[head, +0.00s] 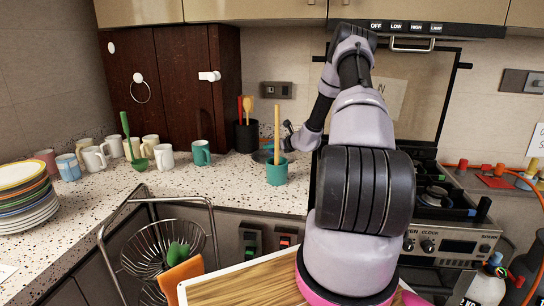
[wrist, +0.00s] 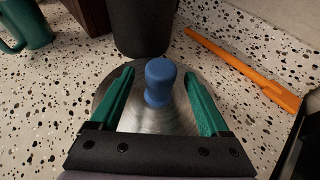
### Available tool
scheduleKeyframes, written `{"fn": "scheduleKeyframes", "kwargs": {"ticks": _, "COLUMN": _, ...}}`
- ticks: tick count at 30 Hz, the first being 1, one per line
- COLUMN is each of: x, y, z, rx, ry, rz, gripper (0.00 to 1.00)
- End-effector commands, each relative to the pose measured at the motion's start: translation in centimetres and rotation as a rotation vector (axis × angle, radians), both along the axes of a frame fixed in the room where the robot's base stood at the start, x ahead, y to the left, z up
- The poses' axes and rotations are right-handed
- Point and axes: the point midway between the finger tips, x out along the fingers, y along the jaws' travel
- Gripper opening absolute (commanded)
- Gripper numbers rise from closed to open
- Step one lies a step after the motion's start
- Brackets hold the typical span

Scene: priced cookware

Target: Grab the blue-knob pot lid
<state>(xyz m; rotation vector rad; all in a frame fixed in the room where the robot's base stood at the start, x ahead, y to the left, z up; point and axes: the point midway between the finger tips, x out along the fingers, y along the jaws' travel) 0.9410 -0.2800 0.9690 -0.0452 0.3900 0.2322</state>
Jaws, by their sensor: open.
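The pot lid (wrist: 139,117) is a round brushed-metal disc with a blue knob (wrist: 160,82) standing up from it, and it lies on the speckled counter. My gripper (wrist: 158,76) is open over the lid. Its two teal fingers lie on either side of the knob, with a gap on each side, so they do not appear to touch it. In the head view my gripper (head: 287,140) is small at the back of the counter, behind the teal pot. The lid is mostly hidden there.
A black utensil holder (wrist: 145,28) stands just beyond the lid. A teal mug (wrist: 24,24) is at upper left, and an orange bar-shaped item (wrist: 240,69) lies to the right. The teal pot (head: 277,174) with a wooden handle stands in front of my gripper.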

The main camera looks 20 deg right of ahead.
Motion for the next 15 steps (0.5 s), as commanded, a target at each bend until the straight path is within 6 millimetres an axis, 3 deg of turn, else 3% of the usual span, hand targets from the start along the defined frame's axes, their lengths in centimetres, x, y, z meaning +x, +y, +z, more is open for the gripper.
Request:
{"fn": "scheduleKeyframes", "kwargs": {"ticks": 4, "x": 1.33, "y": 0.32, "z": -0.65, "rx": 0.0, "ry": 0.0, "rz": 0.0, "gripper": 0.8}}
{"fn": "scheduleKeyframes", "kwargs": {"ticks": 11, "x": 1.48, "y": 0.36, "z": -0.69, "rx": -0.001, "ry": 0.001, "rz": 0.001, "gripper": 0.8}}
{"fn": "scheduleKeyframes", "kwargs": {"ticks": 13, "x": 1.48, "y": 0.36, "z": -0.69, "rx": -0.001, "ry": 0.001, "rz": 0.001, "gripper": 0.61}}
{"fn": "scheduleKeyframes", "kwargs": {"ticks": 15, "x": 1.47, "y": 0.36, "z": -0.68, "rx": -0.001, "ry": 0.001, "rz": 0.001, "gripper": 0.34}}
